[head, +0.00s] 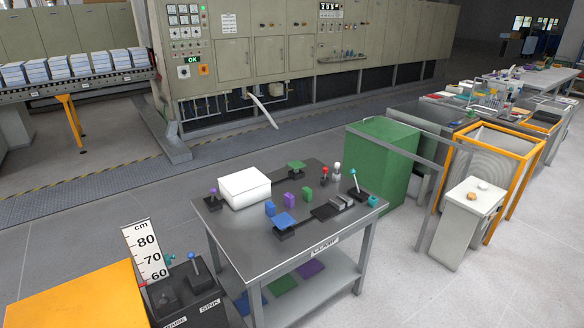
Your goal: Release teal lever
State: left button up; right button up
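A small lever with a pale stick and what looks like a teal knob (352,172) stands near the right end of the grey metal table (240,240). Its stick leans slightly left on a dark base. A teal cup-like piece (373,201) sits beside it at the table's corner. Another teal piece (169,259) shows at the lower left, behind a dark control box (183,290) that carries a blue-knobbed lever (190,257). I cannot tell from this view which piece is a latched lever. Neither of my grippers is in view.
The table also holds a white box (244,187), small coloured blocks and other knobbed sticks. An orange-topped surface (80,297) is at the lower left. A green cabinet (382,158) stands behind the table's right end. The floor at the lower right is clear.

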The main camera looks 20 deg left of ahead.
aim_at(353, 172)
jog(key=u, duration=0.25)
jog(key=i+u, duration=0.1)
jog(key=i, duration=0.4)
jog(key=i+l+u, duration=0.1)
jog(key=i, duration=0.4)
jog(key=i+l+u, duration=0.1)
jog(key=i, duration=0.4)
jog(key=i+l+u, duration=0.1)
jog(key=i+l, duration=0.15)
jog(key=i, duration=0.25)
jog(key=i+l+u, duration=0.1)
jog(key=i, duration=0.4)
jog(key=l, duration=0.1)
